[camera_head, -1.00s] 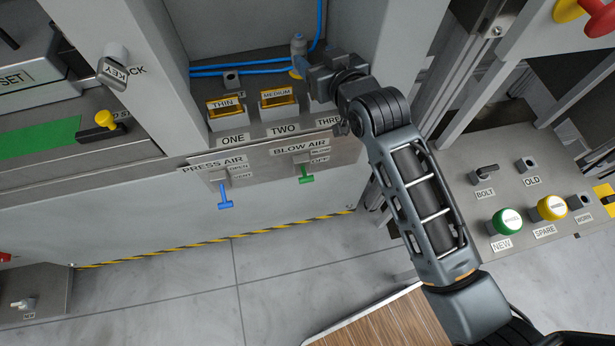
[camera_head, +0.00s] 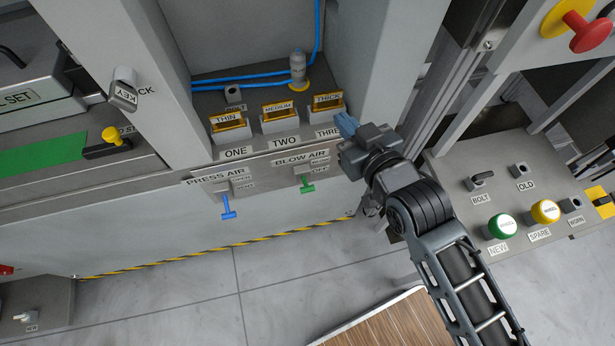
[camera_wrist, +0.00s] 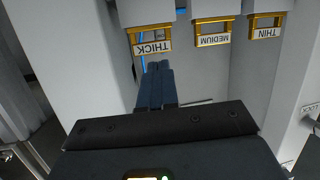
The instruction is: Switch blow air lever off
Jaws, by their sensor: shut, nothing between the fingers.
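The blow air lever (camera_head: 307,188) is a green T-shaped handle under the "BLOW AIR" label (camera_head: 300,157) on the front panel, hanging downward. Small labels sit beside it, too small to read surely. My gripper (camera_head: 345,124) is shut and empty, up and to the right of the green lever, near the "THREE" label and apart from the lever. In the wrist view my shut blue-grey fingers (camera_wrist: 156,85) point toward the area below the "THICK" bin (camera_wrist: 151,46). The green lever is not visible in the wrist view.
The blue press air lever (camera_head: 228,207) hangs left of the green one. Bins "THIN" (camera_head: 229,126), "MEDIUM" (camera_head: 279,117) and "THICK" (camera_head: 328,104) stand above the panel. A button console (camera_head: 455,185) is at right. Space in front of the panel is open above the floor.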

